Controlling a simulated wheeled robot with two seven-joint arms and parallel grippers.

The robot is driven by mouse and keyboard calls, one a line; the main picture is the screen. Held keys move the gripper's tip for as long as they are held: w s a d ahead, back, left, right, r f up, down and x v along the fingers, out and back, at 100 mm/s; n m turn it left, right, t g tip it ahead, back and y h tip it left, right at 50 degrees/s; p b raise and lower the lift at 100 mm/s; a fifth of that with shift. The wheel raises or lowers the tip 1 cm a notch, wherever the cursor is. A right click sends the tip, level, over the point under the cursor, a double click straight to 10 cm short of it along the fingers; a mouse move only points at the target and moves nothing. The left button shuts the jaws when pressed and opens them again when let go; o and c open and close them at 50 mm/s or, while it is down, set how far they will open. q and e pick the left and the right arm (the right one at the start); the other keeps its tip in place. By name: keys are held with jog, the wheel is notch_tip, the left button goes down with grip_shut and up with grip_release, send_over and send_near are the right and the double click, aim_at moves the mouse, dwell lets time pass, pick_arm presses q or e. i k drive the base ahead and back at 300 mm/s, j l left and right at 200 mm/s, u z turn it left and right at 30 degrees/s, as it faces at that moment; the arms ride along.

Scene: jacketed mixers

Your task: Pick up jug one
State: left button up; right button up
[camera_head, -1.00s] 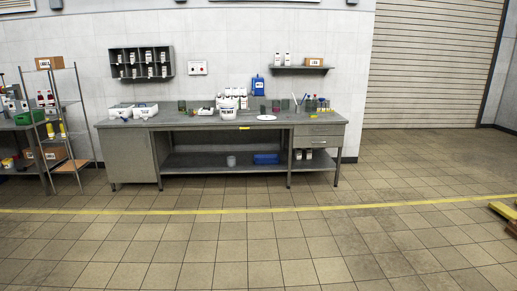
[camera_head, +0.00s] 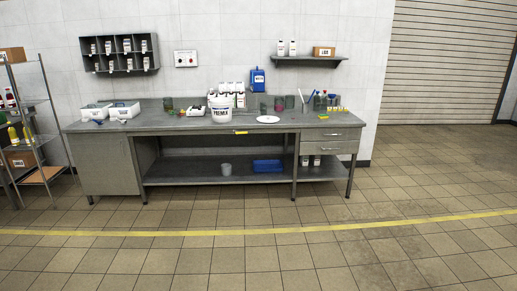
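No label reading jug one can be made out from here. A blue jug (camera_head: 258,80) stands upright at the back of the grey workbench (camera_head: 185,126), against the wall. Several white jugs (camera_head: 238,91) stand together just left of it, partly hidden behind a white bucket (camera_head: 221,108) with dark lettering. Neither of my grippers shows in this view.
A white plate (camera_head: 268,119) lies on the bench, with jars and tools to its right. White bins (camera_head: 124,110) stand at the bench's left end. A blue tub (camera_head: 267,166) sits on the lower shelf. A wire rack (camera_head: 46,120) stands at left. The tiled floor in front is clear.

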aim_at(279, 106)
jog(key=i, duration=3.65)
jog(key=i+l+u, duration=0.1)
jog(key=i+u, duration=0.15)
jog(key=i, duration=0.35)
jog(key=i+l+u, duration=0.25)
jog(key=i, duration=0.3)
